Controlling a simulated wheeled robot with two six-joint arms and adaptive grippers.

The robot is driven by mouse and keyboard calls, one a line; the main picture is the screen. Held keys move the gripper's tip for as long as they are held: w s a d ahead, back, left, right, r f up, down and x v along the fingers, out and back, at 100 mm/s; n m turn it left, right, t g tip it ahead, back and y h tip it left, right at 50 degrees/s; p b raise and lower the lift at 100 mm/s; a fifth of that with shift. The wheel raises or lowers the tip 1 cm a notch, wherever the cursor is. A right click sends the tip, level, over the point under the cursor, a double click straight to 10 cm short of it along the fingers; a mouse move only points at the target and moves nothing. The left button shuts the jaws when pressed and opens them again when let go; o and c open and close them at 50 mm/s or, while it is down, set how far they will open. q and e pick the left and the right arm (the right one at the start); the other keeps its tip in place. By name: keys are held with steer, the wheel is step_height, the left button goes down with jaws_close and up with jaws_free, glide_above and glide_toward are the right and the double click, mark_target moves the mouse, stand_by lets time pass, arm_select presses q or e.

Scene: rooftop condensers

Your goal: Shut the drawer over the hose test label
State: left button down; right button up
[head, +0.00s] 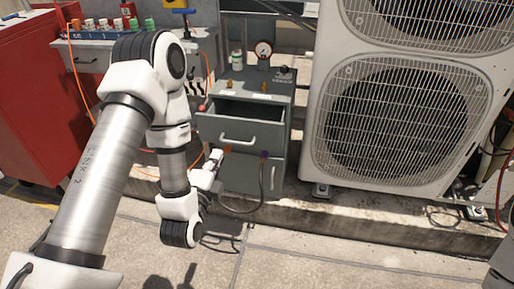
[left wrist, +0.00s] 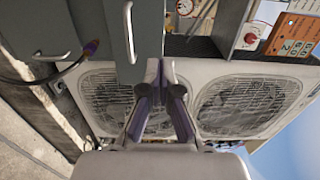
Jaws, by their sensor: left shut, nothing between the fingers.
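A grey cabinet (head: 283,135) stands left of the condenser. Its upper drawer (head: 252,133) is pulled out, with its dark inside showing from above. The drawer has a pale bar handle (head: 237,141), also seen in the left wrist view (left wrist: 129,32). Small pale labels lie on the cabinet top above the drawer; their text is too small to read, so I cannot tell which is the hose test label. My left gripper (head: 216,157) is shut and empty, just below and left of the drawer handle. In the left wrist view its fingertips (left wrist: 160,66) point at the drawer front's edge. My right gripper is out of view.
A dark hose (head: 240,211) loops in front of the lower door. A gauge (head: 263,50) stands on the cabinet. The big condenser (head: 400,115) is close on the right, a red cabinet (head: 40,95) on the left. Paved floor (head: 300,262) in front is mostly clear.

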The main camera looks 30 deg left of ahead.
arm_select(q)
steer(key=b, duration=0.5)
glide_toward(233, 120)
steer(key=x, duration=0.7)
steer(key=shift+f, duration=0.1)
